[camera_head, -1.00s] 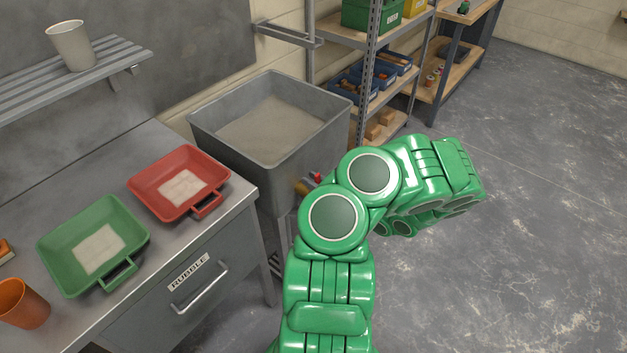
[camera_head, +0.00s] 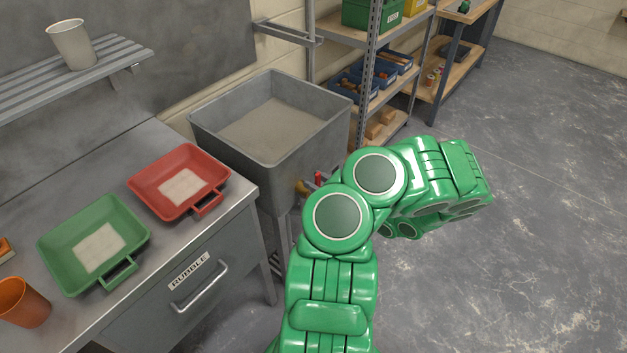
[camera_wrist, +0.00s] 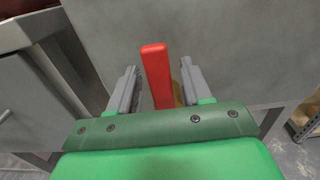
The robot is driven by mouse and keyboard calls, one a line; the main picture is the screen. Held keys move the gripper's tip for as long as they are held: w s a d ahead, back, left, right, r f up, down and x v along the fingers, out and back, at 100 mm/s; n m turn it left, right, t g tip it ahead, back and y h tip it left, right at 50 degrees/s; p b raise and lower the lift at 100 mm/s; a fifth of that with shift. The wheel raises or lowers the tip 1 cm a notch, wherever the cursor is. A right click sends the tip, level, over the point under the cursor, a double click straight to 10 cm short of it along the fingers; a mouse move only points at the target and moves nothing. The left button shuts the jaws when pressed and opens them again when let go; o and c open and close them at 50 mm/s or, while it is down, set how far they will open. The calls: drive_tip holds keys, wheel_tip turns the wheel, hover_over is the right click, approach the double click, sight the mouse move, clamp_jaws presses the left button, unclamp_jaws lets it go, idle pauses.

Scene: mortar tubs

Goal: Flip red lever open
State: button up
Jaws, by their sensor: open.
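The red lever (camera_wrist: 156,75) stands upright in the wrist view, between the two grey fingers of my gripper (camera_wrist: 158,78). My gripper is open, with a visible gap between the lever and each finger. A bit of brass valve (camera_wrist: 178,94) shows just behind the lever. In the head view the lever (camera_head: 318,178) is a small red upright piece by the brass valve (camera_head: 302,187), low on the grey tub (camera_head: 320,140). My arm hides part of this area, and my gripper's fingers are hidden there.
A metal bench (camera_head: 160,258) with a red tray (camera_head: 210,180) and a green tray (camera_head: 60,250) stands left of the tub. A shelf rack (camera_head: 365,70) with bins stands behind it. The floor (camera_head: 540,200) at right is clear.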

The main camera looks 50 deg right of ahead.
sight(319, 183)
drive_tip(key=shift+s, duration=3.15)
